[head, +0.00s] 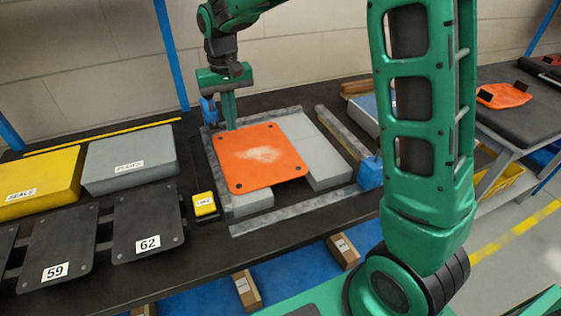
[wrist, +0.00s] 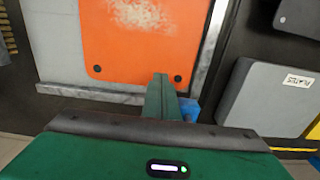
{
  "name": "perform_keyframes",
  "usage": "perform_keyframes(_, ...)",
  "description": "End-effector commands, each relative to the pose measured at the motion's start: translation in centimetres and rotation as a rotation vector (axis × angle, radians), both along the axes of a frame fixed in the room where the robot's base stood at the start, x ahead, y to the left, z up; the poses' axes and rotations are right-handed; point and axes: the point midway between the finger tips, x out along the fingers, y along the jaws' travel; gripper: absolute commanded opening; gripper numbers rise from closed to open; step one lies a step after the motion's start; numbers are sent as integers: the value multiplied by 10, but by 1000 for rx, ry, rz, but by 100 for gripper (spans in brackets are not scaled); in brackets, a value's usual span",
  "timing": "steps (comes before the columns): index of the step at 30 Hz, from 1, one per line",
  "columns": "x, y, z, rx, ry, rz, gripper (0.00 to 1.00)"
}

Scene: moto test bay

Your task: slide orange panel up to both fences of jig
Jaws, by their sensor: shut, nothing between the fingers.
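The orange panel (head: 262,160), with a pale worn patch and dark corner holes, lies flat on grey blocks (head: 318,155) in the jig. A grey metal strip (head: 214,160) runs along the panel's left side; in the wrist view this strip (wrist: 212,50) lies close beside the panel (wrist: 120,50), with a narrow pale gap. Another strip (head: 285,112) runs along the far side, apart from the panel's far edge. My gripper (head: 230,126) is shut and empty, pointing down at the panel's far left corner. In the wrist view its fingertips (wrist: 161,76) overlap the panel's edge; contact is unclear.
Blue blocks stand at the jig's far left (head: 209,110) and right (head: 370,173). A grey case (head: 130,160), a yellow case (head: 40,183), a small yellow device (head: 204,204) and numbered dark plates (head: 148,225) lie to the left. My arm hides part of the right side.

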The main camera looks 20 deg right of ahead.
Motion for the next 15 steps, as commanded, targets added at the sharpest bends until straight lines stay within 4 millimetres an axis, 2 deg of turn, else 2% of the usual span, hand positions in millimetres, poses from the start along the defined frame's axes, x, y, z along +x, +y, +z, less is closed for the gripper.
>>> perform_keyframes(15,-2,1,34,-1,5,5,0)
